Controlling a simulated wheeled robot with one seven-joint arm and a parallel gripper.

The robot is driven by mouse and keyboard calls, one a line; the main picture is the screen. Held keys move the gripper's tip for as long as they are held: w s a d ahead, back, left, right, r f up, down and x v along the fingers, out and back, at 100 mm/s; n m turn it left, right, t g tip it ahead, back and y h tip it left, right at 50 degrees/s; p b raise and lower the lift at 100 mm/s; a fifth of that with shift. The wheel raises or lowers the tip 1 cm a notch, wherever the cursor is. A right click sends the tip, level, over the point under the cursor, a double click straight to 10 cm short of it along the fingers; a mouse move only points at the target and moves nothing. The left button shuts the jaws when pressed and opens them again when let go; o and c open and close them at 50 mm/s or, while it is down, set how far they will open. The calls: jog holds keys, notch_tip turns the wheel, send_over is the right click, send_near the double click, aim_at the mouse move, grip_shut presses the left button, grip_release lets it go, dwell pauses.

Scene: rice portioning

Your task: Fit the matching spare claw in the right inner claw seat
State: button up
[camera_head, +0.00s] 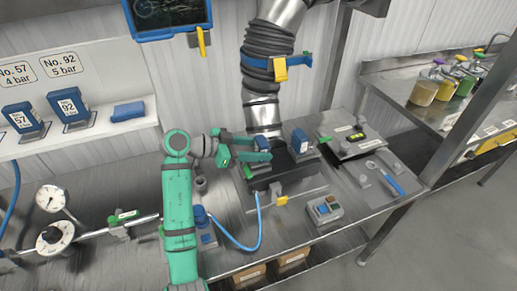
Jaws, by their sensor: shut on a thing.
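My gripper (262,149) reaches in from the left over the dark fixture (290,172) at the middle of the bench. Its two green fingers point right and are closed on a small part. The held part is mostly hidden between the fingers, so I cannot tell its shape or label. Blue pieces show at the fingertips. A blue block with a white label (300,141) stands just right of the fingertips on the fixture, apart from them. The right inner claw seat cannot be made out clearly at this size.
Two labelled blue blocks, 57 (19,118) and 92 (70,107), stand on the left shelf (110,137). A blue hose (259,226) loops in front of the fixture. A button box (323,209) sits at front right. A large duct (272,60) comes down behind the fixture.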

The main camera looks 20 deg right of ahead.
jog(key=shift+f, duration=0.6)
dwell(0.8)
jog(key=o, duration=2)
jog(key=shift+r, duration=4.5)
